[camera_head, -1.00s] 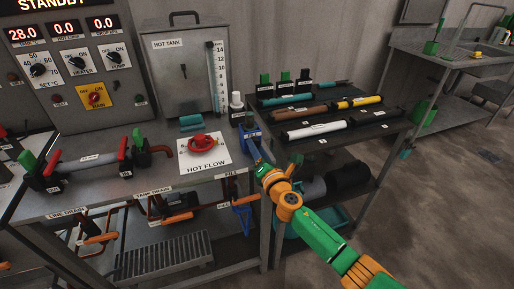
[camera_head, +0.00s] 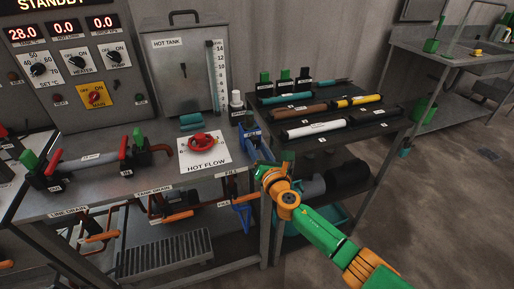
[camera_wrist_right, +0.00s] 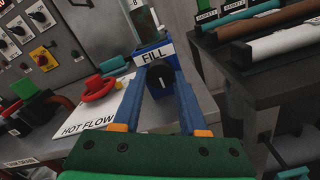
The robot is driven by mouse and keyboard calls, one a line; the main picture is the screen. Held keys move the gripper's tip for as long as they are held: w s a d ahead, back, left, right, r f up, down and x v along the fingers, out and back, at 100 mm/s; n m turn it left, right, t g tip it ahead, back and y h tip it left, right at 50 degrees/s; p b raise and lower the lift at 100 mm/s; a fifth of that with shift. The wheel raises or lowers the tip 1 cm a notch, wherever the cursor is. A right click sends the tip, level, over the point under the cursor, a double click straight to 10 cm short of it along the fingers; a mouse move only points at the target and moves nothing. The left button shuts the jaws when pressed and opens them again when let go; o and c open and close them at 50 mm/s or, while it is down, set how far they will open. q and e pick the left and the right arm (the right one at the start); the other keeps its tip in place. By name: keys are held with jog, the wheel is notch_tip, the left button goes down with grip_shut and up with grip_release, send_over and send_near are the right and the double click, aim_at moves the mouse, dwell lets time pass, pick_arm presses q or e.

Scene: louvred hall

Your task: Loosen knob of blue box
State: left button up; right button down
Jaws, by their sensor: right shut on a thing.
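The blue box (camera_head: 250,132) stands at the right end of the workbench. In the right wrist view, the blue box (camera_wrist_right: 146,62) has a white FILL label and a black round knob (camera_wrist_right: 160,76) with a white mark on its front. My right gripper (camera_head: 257,153) reaches it from the front right. In the right wrist view, the blue fingers of my right gripper (camera_wrist_right: 160,87) lie on either side of the knob and are shut on it. The knob is hidden in the head view. My left gripper is in neither view.
The red HOT FLOW valve (camera_head: 201,140) sits on the bench left of the blue box. The hot tank (camera_head: 180,75) stands behind. A dark rack (camera_head: 350,132) with several tubes is to the right. Open floor (camera_head: 450,200) lies farther right.

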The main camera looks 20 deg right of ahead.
jog(key=shift+r, duration=0.15)
jog(key=shift+c, duration=2.2)
grip_release()
jog(key=shift+w, duration=0.1)
jog(key=shift+s, duration=0.45)
jog(key=s+p, duration=0.1)
jog(key=s, duration=0.5)
jog(key=shift+s+d, duration=0.15)
